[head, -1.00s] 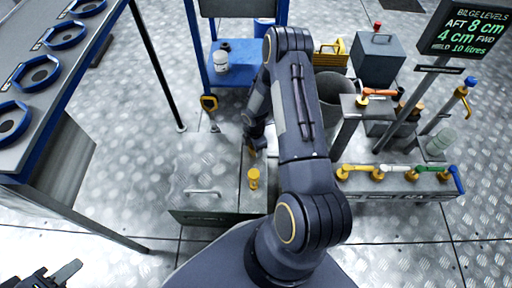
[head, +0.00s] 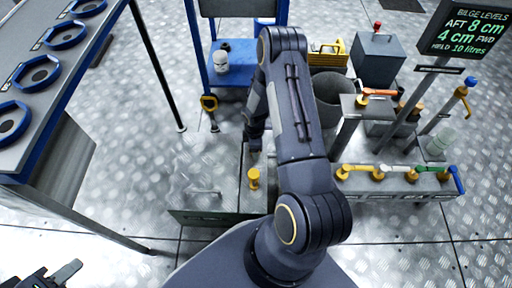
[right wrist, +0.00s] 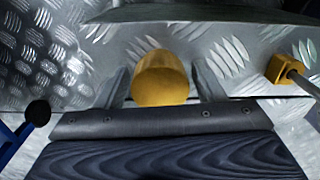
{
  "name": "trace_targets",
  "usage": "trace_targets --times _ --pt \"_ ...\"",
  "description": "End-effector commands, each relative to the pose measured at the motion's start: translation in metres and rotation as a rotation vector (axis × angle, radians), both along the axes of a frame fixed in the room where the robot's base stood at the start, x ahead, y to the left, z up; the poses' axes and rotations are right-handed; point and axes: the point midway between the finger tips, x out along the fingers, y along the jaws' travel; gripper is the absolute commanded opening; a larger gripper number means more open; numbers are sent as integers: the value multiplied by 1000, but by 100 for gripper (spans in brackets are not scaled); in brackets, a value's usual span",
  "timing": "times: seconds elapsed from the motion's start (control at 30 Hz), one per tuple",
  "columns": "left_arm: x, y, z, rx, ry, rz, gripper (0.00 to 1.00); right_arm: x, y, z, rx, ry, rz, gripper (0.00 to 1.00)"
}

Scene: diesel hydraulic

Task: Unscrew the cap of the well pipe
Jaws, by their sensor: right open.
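In the right wrist view a smooth yellow rounded piece (right wrist: 160,78), which looks like the cap, stands between the two grey fingers of my right gripper (right wrist: 162,92). The fingers are apart, with no clear contact on it. In the head view my right gripper (head: 255,146) is low over the grey deck box, mostly hidden by my arm. A yellow capped fitting (head: 253,178) stands on that box just nearer to me. I cannot tell whether it is the piece between the fingers. The pipe below is hidden. My left gripper (head: 48,277) is open and empty at the bottom left.
A valve manifold (head: 400,185) is to the right, a blue-framed bench (head: 60,85) to the left. A yellow piece with a rod (right wrist: 281,68) shows in the right wrist view.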

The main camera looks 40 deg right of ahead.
Motion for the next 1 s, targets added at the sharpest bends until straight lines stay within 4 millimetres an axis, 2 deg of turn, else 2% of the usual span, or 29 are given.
trace_targets --times 0.5,0.6,0.73,0.93,1.0 --pt "0 0 0 0 0 0 36 0 0 0 -2 -1 -1377 63" --pt "0 0 0 0 0 0 36 0 0 0 -1 -1 -1597 63" --pt "0 0 0 0 0 0 36 0 0 0 -1 0 -1735 63" --pt "0 0 0 0 0 0 36 0 0 0 0 1 -1745 63" --pt "0 0 0 0 0 0 36 0 0 0 0 1 -1744 53"
